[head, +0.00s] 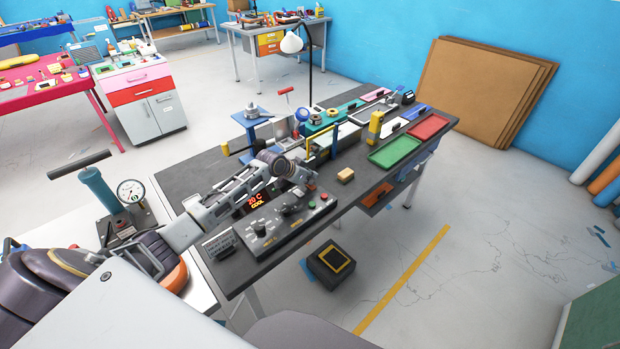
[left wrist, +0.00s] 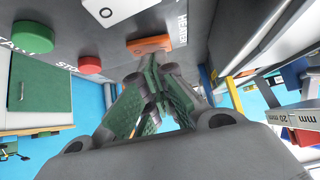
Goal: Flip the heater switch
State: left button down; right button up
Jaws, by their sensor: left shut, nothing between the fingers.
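The grey control panel (head: 285,228) lies on the near end of the dark workbench, with knobs, a red and a green button, and a lit display (head: 256,203) reading "20 C COOL". My left gripper (head: 306,181) is over the panel's far side, shut and empty. In the left wrist view, the closed fingertips (left wrist: 152,76) are close to the orange heater switch (left wrist: 149,45), beside a partly cut "HEATER" label. I cannot tell whether they touch it. I cannot make out the switch in the head view. My right gripper is not in view.
A red button (left wrist: 90,65) and a green button (left wrist: 33,38) sit left of the switch in the wrist view. A wooden block (head: 345,175), a yellow-framed item and trays (head: 393,151) stand farther along the bench. A pressure gauge (head: 131,191) stands at left.

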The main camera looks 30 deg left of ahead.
pick_arm(q)
jog(key=shift+d+r+p, duration=0.15)
jog(key=shift+r+p, duration=0.8)
jog(key=shift+r, duration=0.05)
jog(key=shift+d+r+p, duration=0.15)
jog(key=shift+r+p, duration=0.8)
jog(key=shift+r, duration=0.05)
jog(key=d+b+v, duration=0.1)
jog(key=v, duration=0.9)
jog(key=shift+s, duration=0.35)
jog(key=shift+f, duration=0.15)
